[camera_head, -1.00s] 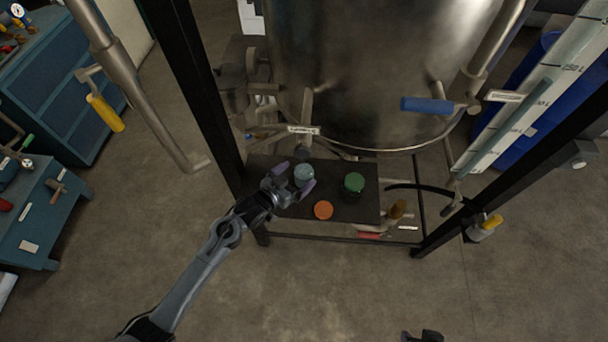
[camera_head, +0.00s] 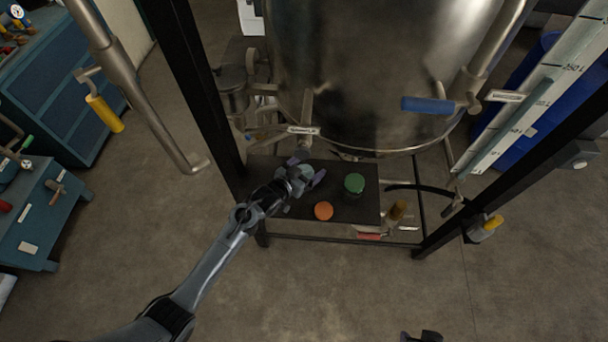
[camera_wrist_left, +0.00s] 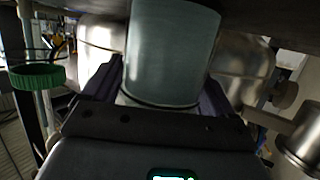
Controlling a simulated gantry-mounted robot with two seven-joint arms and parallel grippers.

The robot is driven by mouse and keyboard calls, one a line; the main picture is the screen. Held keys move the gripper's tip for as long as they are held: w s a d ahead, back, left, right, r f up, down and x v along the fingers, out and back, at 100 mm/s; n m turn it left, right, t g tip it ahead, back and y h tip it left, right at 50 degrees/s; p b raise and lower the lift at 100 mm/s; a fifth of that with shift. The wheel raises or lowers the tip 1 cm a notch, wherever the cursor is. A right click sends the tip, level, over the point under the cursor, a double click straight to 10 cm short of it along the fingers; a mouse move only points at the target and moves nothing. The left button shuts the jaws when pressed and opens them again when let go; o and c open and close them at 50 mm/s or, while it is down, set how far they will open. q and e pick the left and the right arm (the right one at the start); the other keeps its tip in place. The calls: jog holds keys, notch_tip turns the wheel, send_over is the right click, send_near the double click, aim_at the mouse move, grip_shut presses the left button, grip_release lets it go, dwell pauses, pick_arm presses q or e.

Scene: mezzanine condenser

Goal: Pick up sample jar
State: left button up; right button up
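A pale blue-grey jar (camera_head: 306,171) stands on the dark shelf (camera_head: 290,212) under the steel vessel. My left gripper (camera_head: 308,169) reaches it from the lower left, with its purple fingers spread to either side of the jar. In the left wrist view the jar (camera_wrist_left: 172,50) fills the gap between the fingers (camera_wrist_left: 165,80); I cannot tell whether they touch it. A green-lidded jar (camera_head: 354,184) and an orange-lidded one (camera_head: 323,211) stand close by. A dark piece (camera_head: 424,337) at the bottom edge may be my right gripper; its fingers cannot be made out.
The large steel vessel (camera_head: 380,70) overhangs the back of the shelf. Black frame posts flank it, and a blue-handled valve (camera_head: 428,105) sticks out in front. A brown-handled tool (camera_head: 398,210) lies at the shelf's right. A blue bench (camera_head: 38,210) stands left. The floor in front is clear.

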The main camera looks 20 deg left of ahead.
pick_arm(q)
jog(key=c, duration=0.9)
jog(key=shift+r, duration=0.1)
